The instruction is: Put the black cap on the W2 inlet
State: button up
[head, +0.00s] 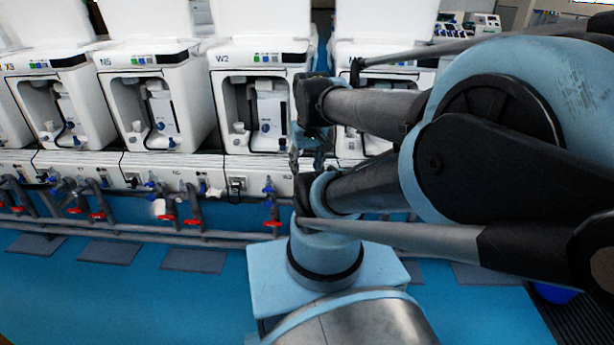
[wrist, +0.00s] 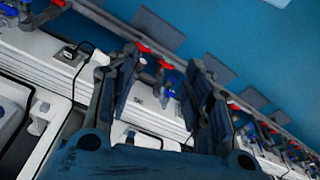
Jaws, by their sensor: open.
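The W2 machine (head: 262,60) stands in the row, its label at the upper left of its front. A blue fitting (head: 265,128) shows in its recess, and a blue valve (head: 268,188) shows on the pipe below; I cannot tell which is the W2 inlet. I cannot make out the black cap in either view. My gripper (wrist: 165,85) is open, with nothing visible held between its fingers. In the head view it hangs near the right side of W2, partly hidden by my arm links. Between its fingers, the wrist view shows a blue fitting (wrist: 164,98) beyond the fingertips.
The N5 machine (head: 150,60) stands left of W2, and another machine (head: 385,50) stands to the right behind my arm. Pipes with red valve handles (head: 168,217) run along the low front. Blue floor (head: 120,290) is clear at the left front.

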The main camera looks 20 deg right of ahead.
jog(key=shift+s+a+f, duration=0.1)
jog(key=shift+s+f, duration=0.85)
jog(key=shift+s, duration=0.05)
dwell(0.7)
